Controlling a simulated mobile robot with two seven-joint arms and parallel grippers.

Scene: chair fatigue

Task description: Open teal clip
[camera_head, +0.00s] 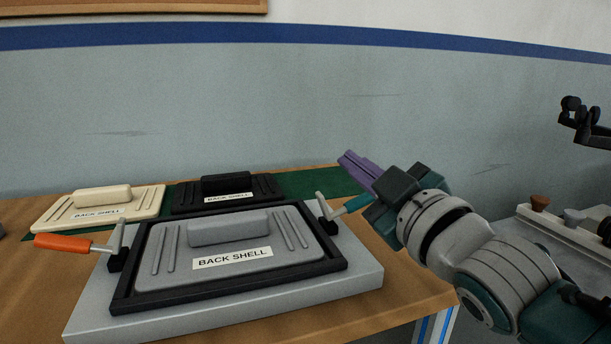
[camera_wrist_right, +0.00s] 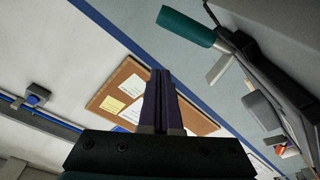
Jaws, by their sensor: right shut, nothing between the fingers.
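The teal clip (camera_head: 357,203) is at the right side of the black frame, with a grey metal lever on a black mount. Its teal handle points out to the right, and its end is close to or behind my gripper in the head view. The teal handle also shows at the top of the right wrist view (camera_wrist_right: 187,27). My right gripper (camera_head: 347,158) has purple fingers, shut and empty, pointing up and left above the clip. In the wrist view its fingers (camera_wrist_right: 160,76) are together, apart from the handle. My left gripper is not in view.
A grey back shell (camera_head: 180,262) lies in the black frame (camera_head: 230,292) on a grey base (camera_head: 365,283). An orange-handled clip (camera_head: 62,243) is at the frame's left. Cream (camera_head: 140,205) and black (camera_head: 185,201) shells lie behind. The wooden table (camera_head: 410,298) ends at right.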

